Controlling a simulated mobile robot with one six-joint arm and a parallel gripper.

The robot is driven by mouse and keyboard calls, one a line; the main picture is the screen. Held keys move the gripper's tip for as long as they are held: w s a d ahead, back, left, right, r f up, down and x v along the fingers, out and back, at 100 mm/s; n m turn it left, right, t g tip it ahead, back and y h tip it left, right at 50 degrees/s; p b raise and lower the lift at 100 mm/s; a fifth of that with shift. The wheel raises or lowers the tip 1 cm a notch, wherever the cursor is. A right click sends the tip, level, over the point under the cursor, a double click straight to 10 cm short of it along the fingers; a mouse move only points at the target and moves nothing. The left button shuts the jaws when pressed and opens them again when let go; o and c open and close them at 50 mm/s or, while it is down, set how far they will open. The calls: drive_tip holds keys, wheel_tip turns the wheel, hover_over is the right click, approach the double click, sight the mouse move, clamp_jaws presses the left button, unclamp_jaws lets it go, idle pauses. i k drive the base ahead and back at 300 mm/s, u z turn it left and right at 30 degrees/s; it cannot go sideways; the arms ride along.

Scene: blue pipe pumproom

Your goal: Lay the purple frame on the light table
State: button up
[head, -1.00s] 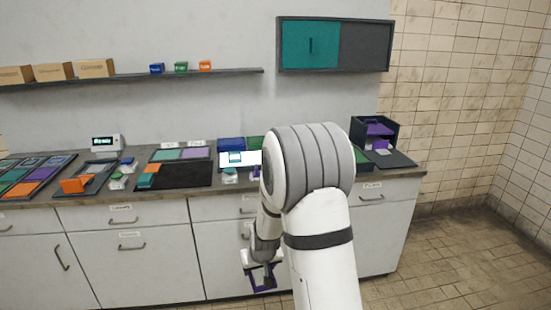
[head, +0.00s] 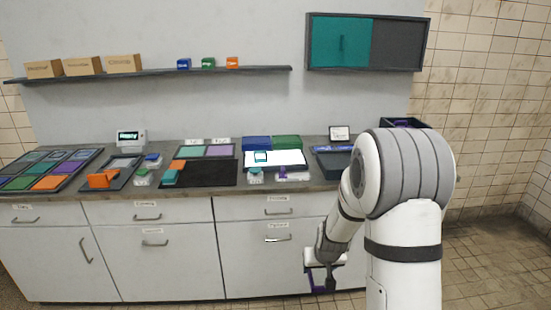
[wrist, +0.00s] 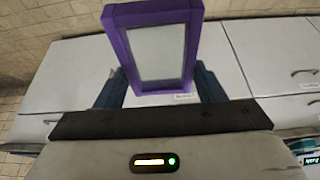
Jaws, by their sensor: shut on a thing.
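My gripper (head: 325,277) is low in front of the white cabinet fronts, below the counter edge. It is shut on the purple frame (wrist: 117,48), which stands out beyond the dark jaws in the wrist view. The frame is a rectangle, and a pale cabinet front shows through its opening. In the head view it is small and partly hidden by the gripper. The light table (head: 290,159) is a bright white panel on the counter, up and left of my gripper. A small teal frame (head: 260,157) lies on its left part.
A dark tray (head: 212,175) lies left of the light table. Blue (head: 256,143) and green (head: 287,142) bins stand behind it, small clear-and-colored items in front. A dark open box (head: 403,123) is at the right, partly behind my arm. A shelf (head: 150,74) holds boxes above.

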sight(288, 157)
drive_tip(key=i, duration=0.9)
drive_tip(key=z, duration=0.05)
